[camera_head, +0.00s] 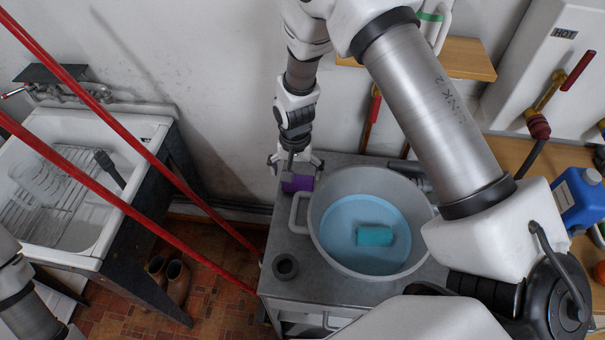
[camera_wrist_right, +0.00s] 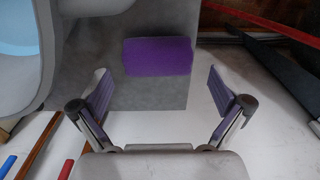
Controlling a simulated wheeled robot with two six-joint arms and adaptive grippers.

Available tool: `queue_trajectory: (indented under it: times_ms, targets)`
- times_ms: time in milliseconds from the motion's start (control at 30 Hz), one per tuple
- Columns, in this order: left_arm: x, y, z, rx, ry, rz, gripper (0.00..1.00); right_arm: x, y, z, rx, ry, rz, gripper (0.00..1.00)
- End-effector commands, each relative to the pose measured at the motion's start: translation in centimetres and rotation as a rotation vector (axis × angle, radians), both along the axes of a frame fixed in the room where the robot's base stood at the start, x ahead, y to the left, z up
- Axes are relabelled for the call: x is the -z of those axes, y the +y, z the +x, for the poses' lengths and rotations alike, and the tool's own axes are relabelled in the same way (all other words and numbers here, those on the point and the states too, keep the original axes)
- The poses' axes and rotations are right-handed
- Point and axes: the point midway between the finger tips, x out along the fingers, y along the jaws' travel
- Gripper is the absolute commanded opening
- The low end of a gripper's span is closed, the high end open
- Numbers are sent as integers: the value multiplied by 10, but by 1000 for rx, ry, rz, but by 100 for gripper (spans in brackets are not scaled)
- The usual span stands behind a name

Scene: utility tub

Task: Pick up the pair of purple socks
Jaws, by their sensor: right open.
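The pair of purple socks (camera_head: 297,183) lies as a folded bundle on the grey cabinet top, near its back left corner, left of the tub. In the right wrist view the socks (camera_wrist_right: 158,56) are a purple rectangle ahead of the fingers. My right gripper (camera_head: 295,165) is above and just behind the socks, pointing down. In the right wrist view my right gripper (camera_wrist_right: 161,95) is open, its two fingers wide apart and nothing between them. My left gripper is not in view; only part of my left arm shows at the lower left.
A grey tub (camera_head: 326,246) with water and a teal block (camera_head: 375,236) stands right of the socks; its handle (camera_head: 297,212) is close by. A dark ring (camera_head: 285,267) sits at the cabinet front. The wall is behind. Red bars cross the left, before a sink (camera_head: 90,262).

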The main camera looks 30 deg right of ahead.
Motion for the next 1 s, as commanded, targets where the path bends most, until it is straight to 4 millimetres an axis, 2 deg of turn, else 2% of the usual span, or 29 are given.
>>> queue_trajectory:
  times_ms: [167, 300, 500, 633, 667, 1000]
  targets:
    - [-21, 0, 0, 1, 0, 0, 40, 26, 0, -2, 1, 4, 1, 100]
    - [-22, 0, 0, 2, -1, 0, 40, 47, 0, -1, 1, 1, 1, 100]
    - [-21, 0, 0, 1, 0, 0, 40, 49, 0, -1, 0, -1, 1, 100]
    - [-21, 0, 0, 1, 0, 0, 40, 49, 0, -1, 1, 0, 0, 54]
    - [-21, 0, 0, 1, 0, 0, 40, 49, 0, -1, 1, 0, 0, 51]
    - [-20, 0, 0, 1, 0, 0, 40, 48, 0, -1, 1, 1, 1, 50]
